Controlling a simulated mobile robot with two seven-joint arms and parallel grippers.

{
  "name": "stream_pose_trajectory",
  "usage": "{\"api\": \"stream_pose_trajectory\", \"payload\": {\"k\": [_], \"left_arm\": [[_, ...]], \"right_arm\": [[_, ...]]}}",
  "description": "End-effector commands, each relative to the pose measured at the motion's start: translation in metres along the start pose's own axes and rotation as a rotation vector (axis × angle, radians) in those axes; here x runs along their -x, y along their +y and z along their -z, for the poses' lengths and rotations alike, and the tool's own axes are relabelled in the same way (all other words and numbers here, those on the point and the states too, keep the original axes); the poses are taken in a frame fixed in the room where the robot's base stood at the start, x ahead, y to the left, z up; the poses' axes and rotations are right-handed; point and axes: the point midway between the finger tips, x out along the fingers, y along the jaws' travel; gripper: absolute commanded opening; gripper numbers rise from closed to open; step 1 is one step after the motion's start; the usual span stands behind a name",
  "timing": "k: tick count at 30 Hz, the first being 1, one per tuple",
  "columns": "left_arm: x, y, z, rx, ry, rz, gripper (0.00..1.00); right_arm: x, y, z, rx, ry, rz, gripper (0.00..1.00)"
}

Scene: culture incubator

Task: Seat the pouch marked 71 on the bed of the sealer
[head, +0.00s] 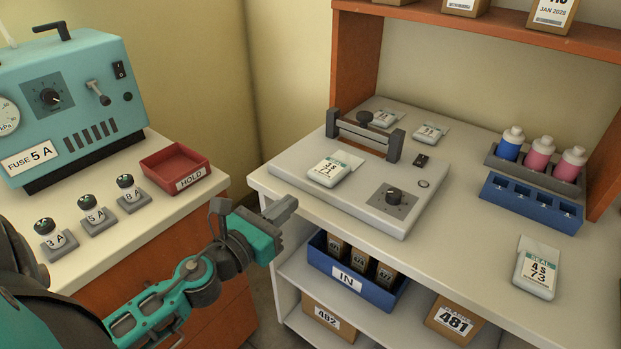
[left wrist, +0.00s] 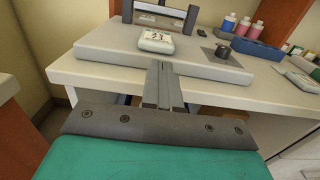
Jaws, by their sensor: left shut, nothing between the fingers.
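The pouch marked 71 (head: 330,170) is white with a green-edged label and lies flat on the top of the grey sealer (head: 372,178), in front of its raised bar (head: 365,134). The left wrist view also shows the pouch (left wrist: 157,41) on the sealer (left wrist: 108,38). My left gripper (head: 287,208) is shut and empty, in front of the bench's front left corner, apart from the pouch. In the left wrist view its closed fingers (left wrist: 163,85) point toward the sealer and the pouch. My right gripper is not in view.
Pouch 73 (head: 538,268) lies at the bench's right. Two more pouches (head: 386,118) (head: 430,132) lie behind the sealer. A bottle rack (head: 533,172) and a blue rack (head: 530,203) stand right. Below is a blue IN bin (head: 347,281). A red HOLD tray (head: 175,168) is left.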

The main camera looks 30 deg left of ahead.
Motion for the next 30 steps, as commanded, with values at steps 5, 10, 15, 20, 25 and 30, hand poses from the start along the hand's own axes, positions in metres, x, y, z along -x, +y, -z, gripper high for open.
{"api": "stream_pose_trajectory", "payload": {"k": [5, 10, 15, 20, 25, 30], "left_arm": [[-0.031, 0.000, -0.003, 0.000, -0.002, 0.000, 0.00], [-0.056, 0.000, -0.002, -0.001, -0.001, -0.001, 0.00], [-0.071, 0.000, 0.000, 0.001, 0.000, -0.001, 0.00], [-0.077, 0.000, 0.000, 0.001, 0.001, -0.001, 0.00], [-0.078, 0.000, 0.001, 0.001, 0.001, -0.001, 0.00], [-0.078, 0.000, 0.001, 0.001, 0.001, -0.001, 0.00]], "right_arm": [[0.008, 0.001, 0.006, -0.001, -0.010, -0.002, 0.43], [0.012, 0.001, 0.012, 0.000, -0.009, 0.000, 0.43], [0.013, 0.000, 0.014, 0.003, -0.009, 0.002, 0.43], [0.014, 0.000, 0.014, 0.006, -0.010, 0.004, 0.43], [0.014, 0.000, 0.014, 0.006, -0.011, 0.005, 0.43], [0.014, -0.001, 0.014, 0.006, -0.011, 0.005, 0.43]]}}
